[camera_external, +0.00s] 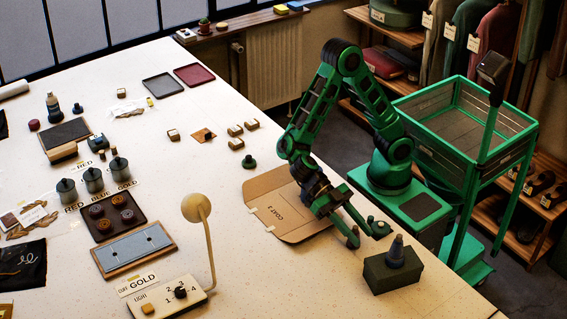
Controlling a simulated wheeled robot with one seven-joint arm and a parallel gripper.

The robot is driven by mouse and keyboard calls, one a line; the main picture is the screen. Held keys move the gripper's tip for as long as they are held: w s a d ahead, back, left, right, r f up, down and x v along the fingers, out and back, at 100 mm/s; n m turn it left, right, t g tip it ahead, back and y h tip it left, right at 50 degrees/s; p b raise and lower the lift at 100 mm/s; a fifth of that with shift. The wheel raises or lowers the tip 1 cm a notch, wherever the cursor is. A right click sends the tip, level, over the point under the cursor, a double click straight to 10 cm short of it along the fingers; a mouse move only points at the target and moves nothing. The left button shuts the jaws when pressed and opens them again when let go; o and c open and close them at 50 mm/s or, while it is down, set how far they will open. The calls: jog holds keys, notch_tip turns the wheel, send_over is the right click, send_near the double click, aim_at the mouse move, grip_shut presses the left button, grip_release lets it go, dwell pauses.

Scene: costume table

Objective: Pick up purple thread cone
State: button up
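A cone-shaped spool (396,252), dark bluish-purple as far as I can tell, stands upright on a dark green block (392,273) near the table's right edge. It is the likeliest match for the purple thread cone. My gripper (367,235) is just left of and behind the spool in the picture, low over the table. Its two fingers are spread apart with nothing visible between them. The gripper and the spool look apart.
A flat cardboard folder (275,222) lies beneath and left of my gripper. A lamp (197,208) rises from a control panel at the front. A spool tray (127,229), a blue-topped board (135,249) and several canisters stand left. A green-framed cart (470,120) is beyond the table.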

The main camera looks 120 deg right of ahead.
jog(key=shift+x, duration=1.4)
jog(key=shift+s, duration=0.15)
jog(key=shift+c, duration=0.7)
grip_shut()
